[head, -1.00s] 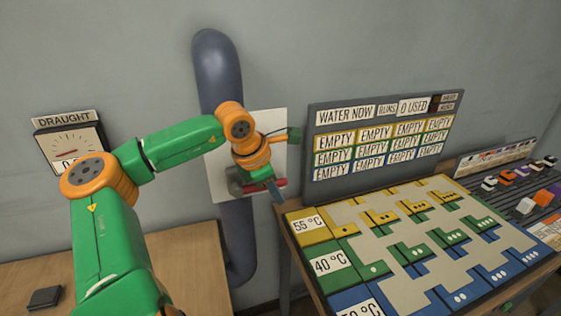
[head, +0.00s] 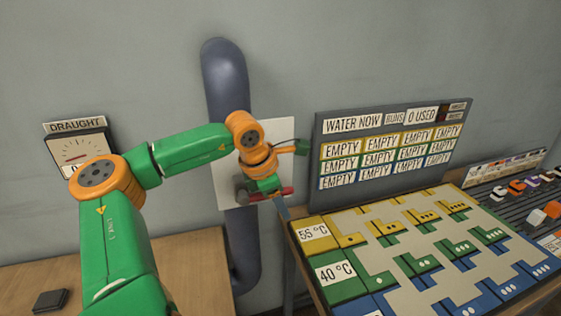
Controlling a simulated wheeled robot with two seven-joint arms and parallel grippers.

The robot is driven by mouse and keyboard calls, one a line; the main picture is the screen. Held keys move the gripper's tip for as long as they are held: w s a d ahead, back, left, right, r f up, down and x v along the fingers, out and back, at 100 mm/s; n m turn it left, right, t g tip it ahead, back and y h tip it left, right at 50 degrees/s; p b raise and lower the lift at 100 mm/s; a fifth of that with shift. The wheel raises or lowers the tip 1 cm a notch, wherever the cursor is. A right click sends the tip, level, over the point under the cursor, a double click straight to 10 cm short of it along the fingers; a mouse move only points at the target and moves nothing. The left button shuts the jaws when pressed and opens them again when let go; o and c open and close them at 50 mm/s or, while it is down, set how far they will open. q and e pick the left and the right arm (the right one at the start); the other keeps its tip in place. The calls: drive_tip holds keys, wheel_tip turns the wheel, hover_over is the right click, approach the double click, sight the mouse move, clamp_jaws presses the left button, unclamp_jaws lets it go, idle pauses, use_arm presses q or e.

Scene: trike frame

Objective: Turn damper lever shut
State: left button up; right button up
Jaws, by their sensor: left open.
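The damper lever (head: 270,194) shows as a red handle in front of the dark pipe (head: 228,80) and the white plate (head: 272,132). It lies roughly level, pointing right. A dark grey block (head: 243,187) is at its left end. My left gripper (head: 280,203) is at the lever, and its fingers overlap the red handle in the picture. It is open; I cannot tell whether it touches the lever. The wrist hides part of the plate and pipe. My right gripper is out of view.
A draught gauge (head: 80,150) hangs on the wall at left, above a wooden table (head: 190,265). A board of yellow, green and blue pieces (head: 400,240) stands at right, with a "WATER NOW" sign (head: 390,150) behind it. A small dark block (head: 50,300) lies at lower left.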

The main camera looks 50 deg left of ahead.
use_arm(q)
drive_tip(key=b+v, duration=0.1)
drive_tip(key=v, duration=0.5)
drive_tip(key=shift+s+r, duration=0.15)
drive_tip(key=shift+r, duration=0.2)
